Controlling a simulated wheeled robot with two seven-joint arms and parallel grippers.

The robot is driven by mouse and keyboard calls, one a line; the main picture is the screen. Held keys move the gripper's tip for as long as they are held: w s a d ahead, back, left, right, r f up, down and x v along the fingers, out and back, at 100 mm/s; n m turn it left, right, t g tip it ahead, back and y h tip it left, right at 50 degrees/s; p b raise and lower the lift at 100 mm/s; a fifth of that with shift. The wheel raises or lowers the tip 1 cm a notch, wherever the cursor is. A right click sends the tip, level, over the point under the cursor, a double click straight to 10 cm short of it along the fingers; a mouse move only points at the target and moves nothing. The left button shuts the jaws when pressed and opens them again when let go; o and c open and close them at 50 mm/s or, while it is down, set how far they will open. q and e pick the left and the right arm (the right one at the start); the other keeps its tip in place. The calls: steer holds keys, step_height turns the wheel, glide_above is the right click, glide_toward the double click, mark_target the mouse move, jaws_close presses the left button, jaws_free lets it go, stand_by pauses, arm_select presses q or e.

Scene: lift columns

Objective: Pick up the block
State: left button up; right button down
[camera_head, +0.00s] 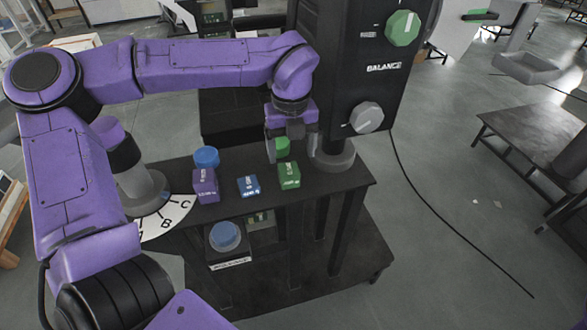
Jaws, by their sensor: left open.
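Three small blocks stand in a row on the dark table (340,184): a purple block (206,186) at left, a blue block (248,186) in the middle and a green block (289,175) at right. Each has white marks on its front. My left gripper (289,150) points down just behind the green block in the picture, fingers apart, with no block between them that I can make out. A green round knob (282,147) shows between or behind the fingers. My right gripper does not show.
A tall dark panel marked BALANCE, with a green knob (403,28) and a grey knob (367,117), rises behind right. A blue knob (206,157) stands behind the purple block. A white lettered dial (168,217) is at left. A lower shelf holds a blue button (225,236).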

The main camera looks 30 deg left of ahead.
mark_target(289, 168)
arm_select(q)
steer(key=f, duration=0.2)
steer(key=f+p, duration=0.1)
steer(key=f, duration=0.3)
steer(key=shift+s+a+f, duration=0.1)
steer(key=shift+a+f, duration=0.1)
steer(key=shift+a, duration=0.1)
steer(key=shift+s, duration=0.2)
steer(key=shift+c, duration=0.6)
jaws_close()
